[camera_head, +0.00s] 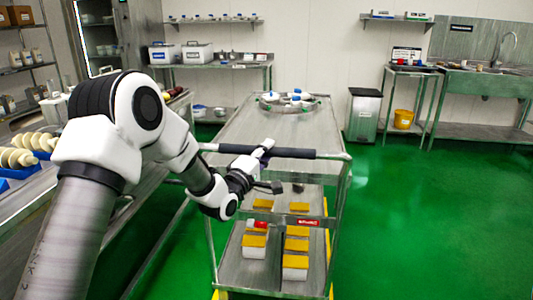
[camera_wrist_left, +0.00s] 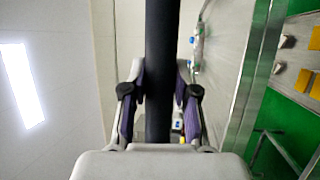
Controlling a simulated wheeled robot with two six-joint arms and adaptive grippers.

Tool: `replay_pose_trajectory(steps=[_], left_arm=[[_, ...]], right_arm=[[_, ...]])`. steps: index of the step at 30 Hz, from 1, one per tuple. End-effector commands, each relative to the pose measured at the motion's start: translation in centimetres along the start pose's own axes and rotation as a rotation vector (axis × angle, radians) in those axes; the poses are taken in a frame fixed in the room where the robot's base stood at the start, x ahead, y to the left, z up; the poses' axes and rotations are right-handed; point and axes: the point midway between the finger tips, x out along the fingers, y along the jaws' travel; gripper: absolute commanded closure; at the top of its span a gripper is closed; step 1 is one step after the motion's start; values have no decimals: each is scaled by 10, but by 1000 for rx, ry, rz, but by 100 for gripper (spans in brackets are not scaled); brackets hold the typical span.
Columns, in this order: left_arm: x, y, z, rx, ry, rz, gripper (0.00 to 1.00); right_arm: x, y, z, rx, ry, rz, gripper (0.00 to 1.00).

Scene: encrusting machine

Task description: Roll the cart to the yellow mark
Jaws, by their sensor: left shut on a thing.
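The metal cart (camera_head: 240,125) stands in the middle of the head view with its black handle bar (camera_head: 292,153) toward me. My left gripper (camera_head: 264,150) is shut on this bar near its middle. In the left wrist view the dark handle bar (camera_wrist_left: 162,70) runs between the two purple-padded fingers (camera_wrist_left: 160,105). Narrow yellow strips (camera_head: 215,293) show at the cart's lower corners near the floor; the cart hides the rest, so I cannot tell the mark's full outline. My right gripper is not in view.
A round tray (camera_head: 289,105) with bottles sits on the cart top; white and yellow boxes (camera_head: 254,246) fill lower shelves. A counter (camera_head: 60,215) runs close on the left. A bin (camera_head: 363,115) and sink (camera_head: 490,80) stand at the back right. Green floor (camera_head: 430,220) is clear on the right.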

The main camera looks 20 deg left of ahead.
Motion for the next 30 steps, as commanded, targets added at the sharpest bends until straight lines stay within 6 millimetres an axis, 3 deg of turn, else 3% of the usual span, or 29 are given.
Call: replay_pose_trajectory(steps=[8, 9, 11, 23, 30], left_arm=[[0, 1, 0, 0, 1, 3, 100], [0, 1, 0, 0, 1, 3, 64], [0, 1, 0, 0, 1, 3, 45], [-8, 0, -1, -2, 2, -1, 45], [-61, 0, -1, -6, 3, -2, 45]], right_arm=[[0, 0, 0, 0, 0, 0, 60], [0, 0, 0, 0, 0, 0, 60], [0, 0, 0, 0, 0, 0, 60], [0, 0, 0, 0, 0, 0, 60], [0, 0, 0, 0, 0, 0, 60]])
